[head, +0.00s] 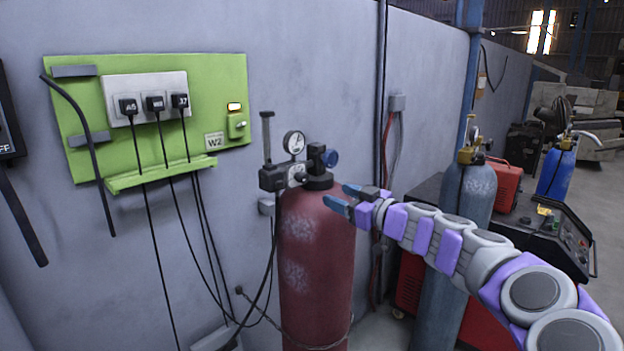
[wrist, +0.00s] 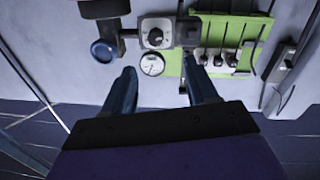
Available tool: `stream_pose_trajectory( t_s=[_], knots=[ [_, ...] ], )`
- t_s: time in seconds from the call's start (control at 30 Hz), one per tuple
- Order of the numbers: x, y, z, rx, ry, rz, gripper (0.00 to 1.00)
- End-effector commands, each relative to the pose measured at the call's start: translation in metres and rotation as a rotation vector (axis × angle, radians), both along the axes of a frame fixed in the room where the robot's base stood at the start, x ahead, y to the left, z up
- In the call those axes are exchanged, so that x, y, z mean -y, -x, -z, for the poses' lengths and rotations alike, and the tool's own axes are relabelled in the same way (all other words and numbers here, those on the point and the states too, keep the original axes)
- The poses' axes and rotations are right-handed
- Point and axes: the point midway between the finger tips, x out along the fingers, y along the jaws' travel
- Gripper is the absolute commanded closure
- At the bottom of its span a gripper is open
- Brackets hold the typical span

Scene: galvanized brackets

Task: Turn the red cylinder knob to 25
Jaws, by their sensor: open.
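The red cylinder (head: 315,250) stands against the wall, with a regulator on top. The regulator carries a round white gauge (head: 294,142), a blue round knob (head: 331,158) and a pale plate with a dark knob. In the wrist view the plate's dark knob (wrist: 155,35) sits beyond the gauge (wrist: 152,65), and the blue knob (wrist: 103,50) is to the left. Scale numbers are too small to read. My gripper (head: 342,196) is open and empty, at the cylinder's upper right in the head view. In the wrist view its fingertips (wrist: 158,72) frame the gauge, apparently apart from it.
A green panel (head: 220,80) with plugs and hanging cables is on the wall at left. A blue-grey cylinder (head: 468,190) and a dark machine with a control panel (head: 555,235) stand at right. A black hose runs down from the regulator.

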Motion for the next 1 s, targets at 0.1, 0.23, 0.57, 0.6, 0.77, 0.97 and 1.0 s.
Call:
stream_pose_trajectory(
  t_s=[0.1, 0.23, 0.57, 0.6, 0.77, 0.97, 1.0],
  knots=[
    [-0.007, -0.015, 0.001, -0.005, -0.004, -0.001, 0.42],
    [-0.012, -0.028, -0.002, -0.001, -0.009, 0.001, 0.42],
    [-0.054, -0.059, -0.001, -0.002, -0.004, 0.001, 0.42],
    [-0.060, -0.062, 0.000, -0.002, -0.002, 0.000, 0.42],
    [-0.082, -0.075, 0.000, -0.002, 0.002, -0.002, 0.42],
    [-0.086, -0.087, -0.002, -0.001, -0.004, 0.003, 0.42],
    [-0.086, -0.089, -0.002, -0.001, -0.005, 0.002, 0.42]
  ],
)
